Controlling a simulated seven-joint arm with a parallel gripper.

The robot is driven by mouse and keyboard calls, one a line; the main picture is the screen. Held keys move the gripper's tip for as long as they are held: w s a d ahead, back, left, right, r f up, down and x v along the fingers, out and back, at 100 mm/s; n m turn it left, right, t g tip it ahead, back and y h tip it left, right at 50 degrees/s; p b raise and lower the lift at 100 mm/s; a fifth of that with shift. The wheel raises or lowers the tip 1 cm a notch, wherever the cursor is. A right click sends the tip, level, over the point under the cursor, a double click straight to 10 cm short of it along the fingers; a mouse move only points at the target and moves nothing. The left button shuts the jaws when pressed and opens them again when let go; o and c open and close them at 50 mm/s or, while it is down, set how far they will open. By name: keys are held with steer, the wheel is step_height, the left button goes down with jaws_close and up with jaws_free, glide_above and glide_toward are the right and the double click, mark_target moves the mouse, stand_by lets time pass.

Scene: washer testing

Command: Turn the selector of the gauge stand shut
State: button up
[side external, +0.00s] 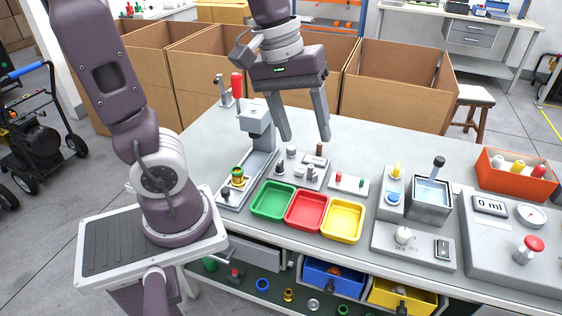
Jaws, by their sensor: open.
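My gripper (306,139) hangs over the middle of the bench with its two fingers apart and nothing between them. Below it is a grey plate (314,184) with several small posts and knobs. At the right, a grey panel (482,236) carries a round white dial gauge (531,215), a 0 ml display (490,206) and a red knob (531,246). Left of it, a grey box carries a white rotary knob (404,236) with faint marks and a dark switch (442,248). I cannot tell for certain which of these knobs is the selector, nor its setting.
Green (273,199), red (310,211) and yellow (343,222) trays line the front. A press with a red handle (237,84) stands left; a water tank (431,201) and an orange bin (513,179) stand right. The rear of the bench is largely clear.

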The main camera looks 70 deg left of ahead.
steer(key=w+a+f+n+g, duration=0.2)
steer(key=w+a+f+n, duration=0.5)
steer(key=f+n, duration=0.1)
steer(key=n+g+y, duration=0.4)
steer(key=n+y, duration=0.1)
steer(key=n, duration=0.5)
glide_toward(281, 163)
steer(key=f, duration=0.2)
steer(key=x, duration=0.7)
steer(key=shift+s+a, duration=0.35)
steer(key=shift+a, duration=0.1)
jaws_close()
